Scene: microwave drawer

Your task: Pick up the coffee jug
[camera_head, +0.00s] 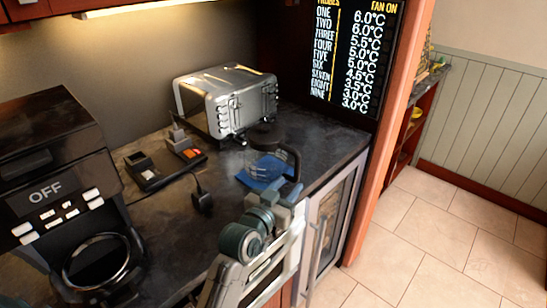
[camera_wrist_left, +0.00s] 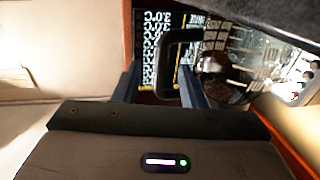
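The coffee jug (camera_head: 292,157) stands near the front edge of the dark counter, its black handle towards me and its clear glass body hard to make out. In the left wrist view its black handle (camera_wrist_left: 160,68) shows between my left gripper's two blue-grey fingers, with its shiny glass body to the right. My left gripper (camera_head: 288,191) is at the handle in the head view. The fingers are apart, with a gap between the left finger and the handle. Whether the right finger touches the handle, I cannot tell. My right gripper is not in view.
A blue cloth (camera_head: 258,178) lies at the jug. A silver toaster (camera_head: 226,100) stands behind it. A small dark device (camera_head: 160,168) with a cable and plug lies to the left. A black coffee machine (camera_head: 58,180) stands at far left. A glass-fronted cabinet (camera_head: 330,225) is below the counter.

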